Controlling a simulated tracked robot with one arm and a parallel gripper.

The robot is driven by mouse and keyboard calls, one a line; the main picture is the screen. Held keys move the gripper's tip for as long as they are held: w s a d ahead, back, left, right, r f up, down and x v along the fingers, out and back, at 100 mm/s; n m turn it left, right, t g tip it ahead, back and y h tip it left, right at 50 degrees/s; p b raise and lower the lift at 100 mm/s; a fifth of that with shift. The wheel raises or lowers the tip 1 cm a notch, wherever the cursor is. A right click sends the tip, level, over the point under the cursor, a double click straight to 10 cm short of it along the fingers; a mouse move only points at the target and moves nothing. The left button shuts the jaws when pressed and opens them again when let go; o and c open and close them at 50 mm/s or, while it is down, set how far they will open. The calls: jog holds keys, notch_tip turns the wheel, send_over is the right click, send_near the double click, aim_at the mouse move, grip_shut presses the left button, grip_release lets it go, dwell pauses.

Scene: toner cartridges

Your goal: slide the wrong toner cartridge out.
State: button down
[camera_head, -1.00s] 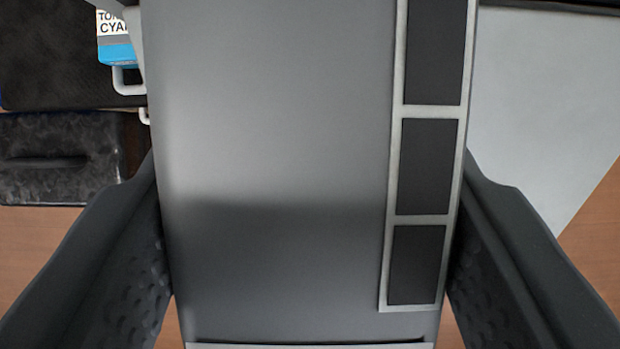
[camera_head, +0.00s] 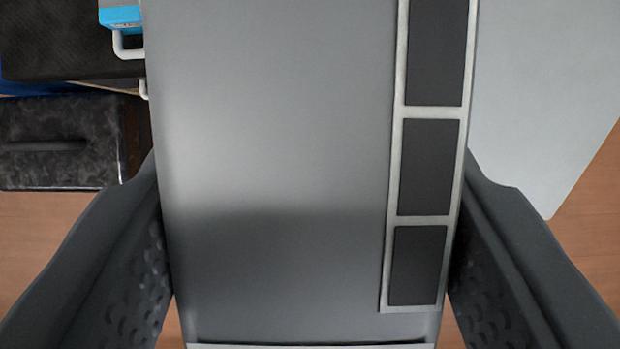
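A large grey block (camera_head: 275,140), which looks like a toner cartridge, fills the middle of the view. Its right side has a pale frame around three dark panels. My gripper (camera_head: 312,190) has one dark finger against each side of this block and is shut on it. The block hides what lies behind it, and its upper end is out of the picture.
A dark speckled case (camera_head: 60,150) with a slot-like recess lies at the left, below a black textured part (camera_head: 55,45). A pale grey flat surface (camera_head: 545,90) is at the right. Bare brown wood (camera_head: 590,230) shows at the lower right and left.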

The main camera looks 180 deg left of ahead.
aim_at(310, 347)
jog(key=shift+s+b, duration=0.3)
jog(key=shift+s, duration=1.05)
jog(key=shift+s+r, duration=0.1)
jog(key=shift+s, duration=0.05)
jog(key=shift+s+r, duration=0.3)
jog(key=shift+s, duration=0.5)
jog(key=shift+s+r, duration=0.35)
jog(key=shift+s, duration=0.4)
jog(key=shift+s+r, duration=0.3)
jog(key=shift+s, duration=0.5)
